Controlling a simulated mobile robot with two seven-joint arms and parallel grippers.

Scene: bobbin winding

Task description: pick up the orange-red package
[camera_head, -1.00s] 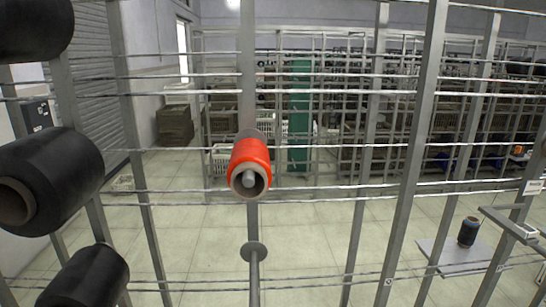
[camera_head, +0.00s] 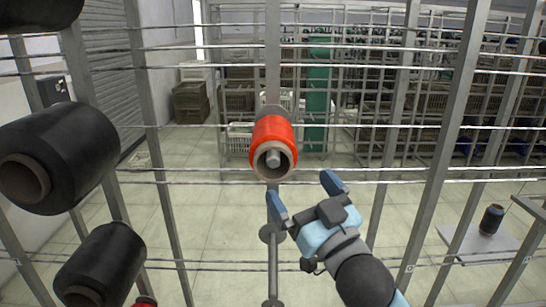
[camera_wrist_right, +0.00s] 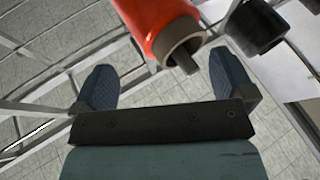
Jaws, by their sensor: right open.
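The orange-red package (camera_head: 273,137) is a spool of bright thread on a cardboard core. It sits on a peg of the metal rack, its open core end facing me, in the upper middle of the head view. My right gripper (camera_head: 304,186) is open and empty just below and to the right of it, apart from it in the head view. In the right wrist view the package (camera_wrist_right: 155,22) shows beyond the open fingers (camera_wrist_right: 160,85), with the peg tip sticking out of its core. My left gripper is not in view.
Black spools (camera_head: 57,158) hang on the rack at the left, another (camera_head: 100,265) below them. An empty peg with a round disc (camera_head: 272,233) lies below the package. A small dark spool (camera_head: 491,219) stands on a shelf plate (camera_head: 470,246) at the right.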

